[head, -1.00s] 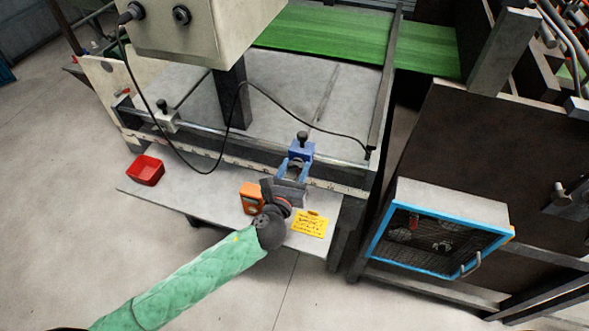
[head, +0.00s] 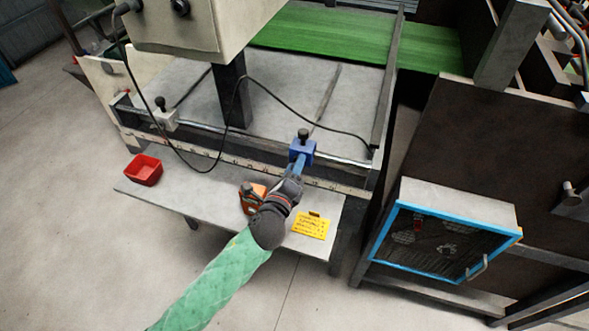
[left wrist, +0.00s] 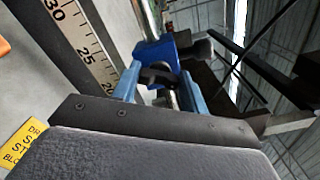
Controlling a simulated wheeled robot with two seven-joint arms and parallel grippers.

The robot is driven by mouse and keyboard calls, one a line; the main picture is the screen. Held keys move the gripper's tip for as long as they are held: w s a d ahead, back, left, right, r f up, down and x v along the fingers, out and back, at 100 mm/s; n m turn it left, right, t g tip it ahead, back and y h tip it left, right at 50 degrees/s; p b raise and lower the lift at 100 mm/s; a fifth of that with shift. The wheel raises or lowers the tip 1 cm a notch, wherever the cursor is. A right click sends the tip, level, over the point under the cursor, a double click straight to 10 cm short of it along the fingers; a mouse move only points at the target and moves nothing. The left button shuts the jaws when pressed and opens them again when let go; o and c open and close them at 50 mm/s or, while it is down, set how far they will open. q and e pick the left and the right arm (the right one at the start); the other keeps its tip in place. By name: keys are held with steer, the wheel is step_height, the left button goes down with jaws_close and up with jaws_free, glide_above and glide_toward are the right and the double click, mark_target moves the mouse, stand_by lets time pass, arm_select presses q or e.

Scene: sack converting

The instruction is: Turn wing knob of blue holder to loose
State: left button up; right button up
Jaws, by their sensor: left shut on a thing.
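The blue holder (head: 301,151) sits on the rail at the front of the machine, with a black knob on its top. In the left wrist view the blue holder (left wrist: 155,50) is just beyond my fingertips. My left gripper (head: 298,169) reaches it from the front, its fingers seen nearly edge-on. In the left wrist view the two blue fingers of my left gripper (left wrist: 160,80) are on either side of a dark wing knob (left wrist: 158,75) on the holder's front, shut on it. The fingers hide the knob in the head view. My right gripper is not in view.
A grey holder (head: 165,119) sits further left on the rail, above a ruler strip (head: 232,164). A red bin (head: 143,170), an orange object (head: 250,198) and a yellow card (head: 311,226) lie on the front shelf. A black cable (head: 238,110) hangs nearby.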

arm_select(q)
steer(key=shift+f+n+b, duration=0.1)
steer(key=shift+n+b, duration=0.4)
steer(key=shift+n, duration=2.6)
steer(key=o, duration=1)
steer(key=shift+b+v, duration=1.7)
steer(key=shift+v, duration=2.25)
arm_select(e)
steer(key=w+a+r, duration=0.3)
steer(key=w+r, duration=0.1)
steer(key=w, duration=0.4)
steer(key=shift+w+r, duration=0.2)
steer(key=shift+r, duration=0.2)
